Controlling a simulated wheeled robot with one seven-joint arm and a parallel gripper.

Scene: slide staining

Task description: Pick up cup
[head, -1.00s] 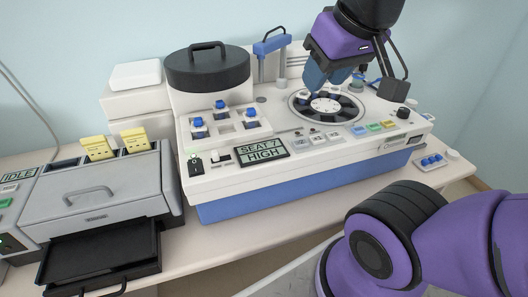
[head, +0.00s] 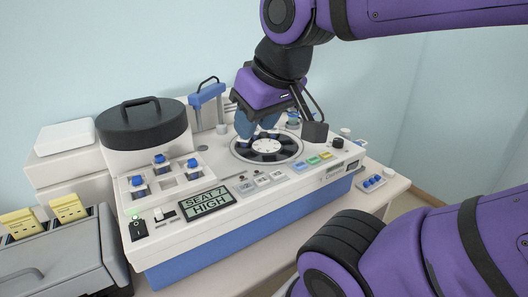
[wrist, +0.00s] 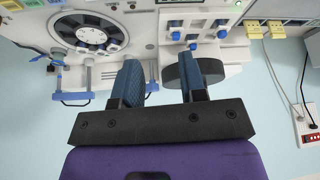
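No object in view is plainly labelled a cup. Several small blue-capped containers (head: 161,160) stand in square wells on the left part of the white machine; they also show at the top of the wrist view (wrist: 193,46). A round carousel (head: 267,147) with dark slots and a pale centre lies to their right, and in the wrist view (wrist: 90,36) at upper left. My gripper (head: 256,127) points downward over the carousel's back-left edge. In the wrist view my gripper (wrist: 160,62) has its two blue fingers wide apart, with nothing between them.
A tall black-lidded drum (head: 143,122) stands behind the blue-capped containers. A blue-topped post (head: 208,94) rises behind the carousel, close to my gripper. The machine's front display (head: 208,202) reads SEAT 7 HIGH. A small tray with blue pieces (head: 372,183) lies at right.

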